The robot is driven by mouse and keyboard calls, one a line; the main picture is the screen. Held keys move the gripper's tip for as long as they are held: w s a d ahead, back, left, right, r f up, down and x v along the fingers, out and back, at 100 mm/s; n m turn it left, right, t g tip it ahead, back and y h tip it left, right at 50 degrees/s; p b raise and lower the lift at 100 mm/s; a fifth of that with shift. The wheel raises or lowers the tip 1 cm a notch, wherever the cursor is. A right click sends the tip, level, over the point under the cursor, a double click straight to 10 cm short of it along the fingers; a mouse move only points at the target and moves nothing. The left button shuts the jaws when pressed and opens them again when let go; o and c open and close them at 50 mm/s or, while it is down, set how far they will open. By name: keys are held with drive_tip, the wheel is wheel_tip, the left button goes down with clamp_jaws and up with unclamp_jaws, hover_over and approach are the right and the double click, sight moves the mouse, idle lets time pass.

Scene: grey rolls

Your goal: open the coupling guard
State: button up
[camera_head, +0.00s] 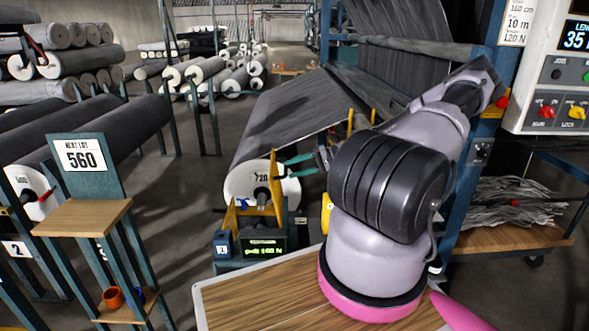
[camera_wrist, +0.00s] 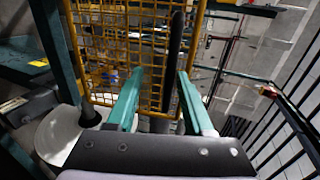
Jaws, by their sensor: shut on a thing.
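The coupling guard is a yellow mesh panel, seen through and beyond my fingers in the wrist view (camera_wrist: 100,45). In the head view it seems to be the narrow yellow upright (camera_head: 277,185) by the end of the dark roll. A dark upright bar (camera_wrist: 174,55), apparently its handle, stands in front of the mesh. My gripper (camera_wrist: 158,85) has its two teal fingers on either side of the guard's bar, shut on it. In the head view my gripper (camera_head: 298,168) reaches left to the guard. The exact contact is too small to tell.
The big roll (camera_head: 259,180) with a white end marked 720 lies behind the guard. A small green-lit display (camera_head: 264,248) stands below it. A stand with a 560 sign (camera_head: 85,155) is at left. A control box (camera_head: 560,75) hangs at right. Floor left of the roll is clear.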

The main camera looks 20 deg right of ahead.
drive_tip(key=shift+d, duration=0.15)
drive_tip(key=v, duration=1)
drive_tip(key=shift+s+d+r, duration=0.15)
drive_tip(key=shift+d+r, duration=0.05)
drive_tip(key=shift+d, duration=0.05)
